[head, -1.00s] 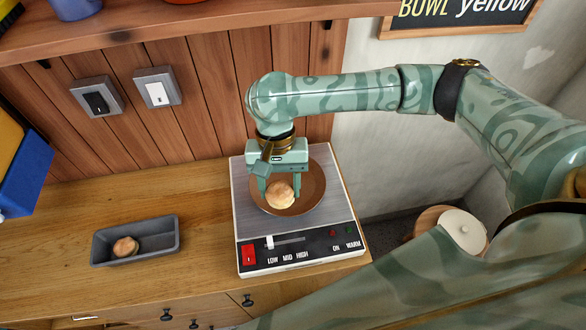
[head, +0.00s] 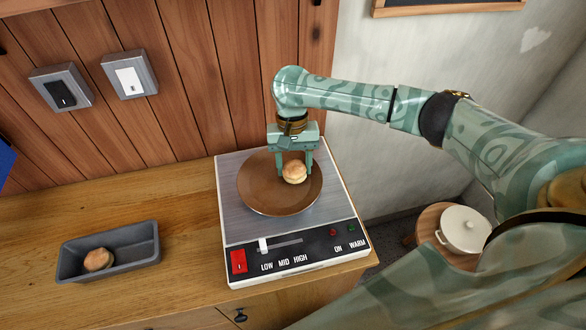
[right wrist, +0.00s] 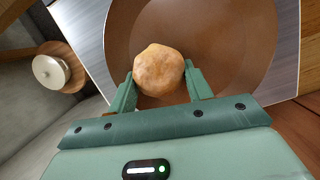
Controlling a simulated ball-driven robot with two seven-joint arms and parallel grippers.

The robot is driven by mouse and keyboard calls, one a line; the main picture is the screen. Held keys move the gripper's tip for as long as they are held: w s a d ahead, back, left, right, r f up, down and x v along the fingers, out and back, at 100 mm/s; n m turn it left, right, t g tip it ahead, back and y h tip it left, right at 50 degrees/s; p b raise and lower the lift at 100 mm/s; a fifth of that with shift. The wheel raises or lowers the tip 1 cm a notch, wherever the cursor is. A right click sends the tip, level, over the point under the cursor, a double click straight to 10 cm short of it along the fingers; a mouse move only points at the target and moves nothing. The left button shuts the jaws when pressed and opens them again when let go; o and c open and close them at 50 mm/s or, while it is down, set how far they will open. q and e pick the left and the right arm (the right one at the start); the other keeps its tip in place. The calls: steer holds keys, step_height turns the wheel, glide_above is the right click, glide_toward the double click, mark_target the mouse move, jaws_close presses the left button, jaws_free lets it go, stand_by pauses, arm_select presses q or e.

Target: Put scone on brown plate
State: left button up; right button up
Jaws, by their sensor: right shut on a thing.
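A round golden scone (head: 294,172) is between the fingers of my right gripper (head: 295,168), which is shut on it. It shows over the right part of the brown plate (head: 262,190); I cannot tell whether it touches the plate. The plate lies on the grey top of a warmer. In the right wrist view the scone (right wrist: 158,70) is between the fingertips with the brown plate (right wrist: 225,50) behind it. A second scone (head: 98,259) lies in a dark grey tin (head: 135,250) on the counter. My left gripper is not in view.
The warmer (head: 230,222) has a red switch (head: 238,262) and a slider on its front panel. Two wall switches (head: 62,87) are on the wood panelling. A white lidded pot (head: 465,228) stands on a round stool at right. The wooden counter (head: 185,215) is bare between tin and warmer.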

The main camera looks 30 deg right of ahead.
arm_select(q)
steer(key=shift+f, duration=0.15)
arm_select(e)
steer(key=shift+f, duration=0.35)
steer(key=o, duration=1.3)
steer(key=shift+f, duration=0.1)
arm_select(q)
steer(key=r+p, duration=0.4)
steer(key=p, duration=0.1)
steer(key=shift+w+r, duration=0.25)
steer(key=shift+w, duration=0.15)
arm_select(e)
steer(key=v, duration=1.2)
